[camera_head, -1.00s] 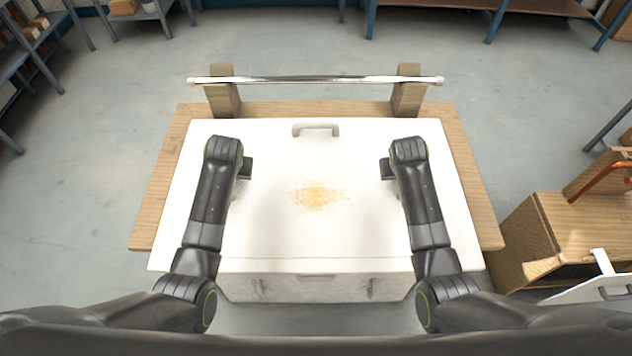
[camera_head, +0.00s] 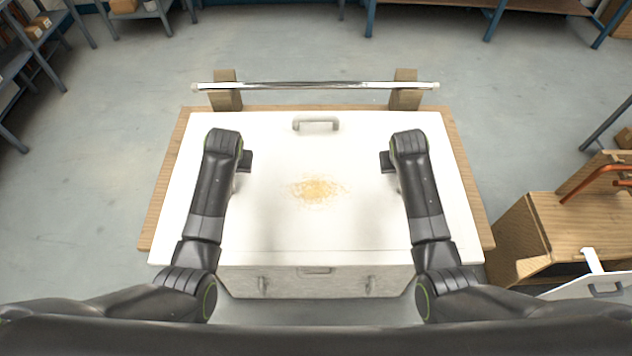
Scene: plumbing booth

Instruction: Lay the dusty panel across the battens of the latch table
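The dusty panel (camera_head: 316,232) is a broad white sheet with an orange-brown dust patch (camera_head: 318,190) in its middle and a grey handle (camera_head: 316,123) near its far edge. It lies over a wooden top (camera_head: 462,180), whose edges show at the far side, left and right; I cannot tell whether they touch. Any battens under it are hidden. My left gripper (camera_head: 245,161) is over the panel's left part and my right gripper (camera_head: 387,161) over its right part. Both point down, and their fingertips are hidden, so their grip is unclear.
A metal bar (camera_head: 316,86) on two wooden blocks (camera_head: 404,97) stands beyond the panel. A pale box front (camera_head: 316,285) with metal fittings shows below the near edge. A wooden stand (camera_head: 560,225) with an orange pipe (camera_head: 595,178) is at right. Shelves line the back.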

